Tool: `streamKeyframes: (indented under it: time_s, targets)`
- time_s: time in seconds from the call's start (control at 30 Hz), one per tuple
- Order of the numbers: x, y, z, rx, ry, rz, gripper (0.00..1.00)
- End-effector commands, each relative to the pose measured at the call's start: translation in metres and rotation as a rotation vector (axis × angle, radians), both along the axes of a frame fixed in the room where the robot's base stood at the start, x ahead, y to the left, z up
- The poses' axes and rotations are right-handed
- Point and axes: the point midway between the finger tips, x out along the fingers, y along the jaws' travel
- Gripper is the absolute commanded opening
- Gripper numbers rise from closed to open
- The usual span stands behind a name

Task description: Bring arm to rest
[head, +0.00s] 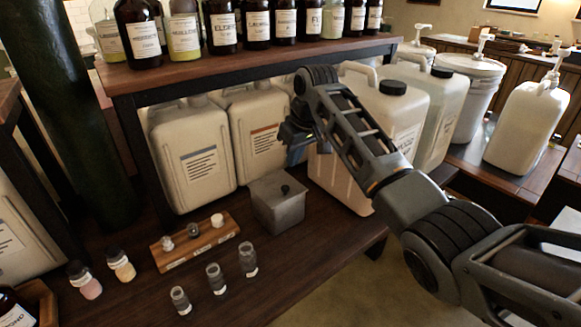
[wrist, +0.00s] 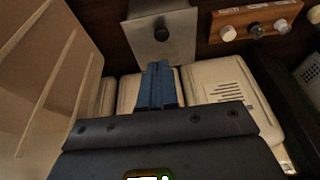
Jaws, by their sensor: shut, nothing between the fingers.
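My arm reaches in from the right in the head view, over the dark wooden table. My gripper (head: 291,152) hangs in front of the canisters and above a grey lidded box (head: 277,203). In the wrist view the blue fingers of my gripper (wrist: 158,66) are together and hold nothing. The grey box with its black knob (wrist: 162,48) shows just beyond the fingertips there. The gripper's fingertips are partly dark and hard to make out in the head view.
Large canisters (head: 192,155) stand under the bottle shelf (head: 230,70). A small wooden rack (head: 180,257), glass vials (head: 215,278) and two capped jars (head: 122,265) stand at the table's front left. White pump containers (head: 525,125) stand at the right. Floor (head: 330,285) is clear at the lower middle.

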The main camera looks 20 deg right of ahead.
Motion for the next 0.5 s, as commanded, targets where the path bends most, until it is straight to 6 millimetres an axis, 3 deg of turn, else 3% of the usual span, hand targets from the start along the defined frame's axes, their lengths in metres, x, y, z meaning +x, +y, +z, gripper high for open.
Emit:
streamKeyframes:
  time_s: [0.2, 0.5]
  targets:
    - [-0.013, -0.006, 0.033, 0.0, -0.002, -0.001, 0.0]
    - [-0.02, -0.008, 0.047, 0.001, 0.0, -0.002, 0.0]
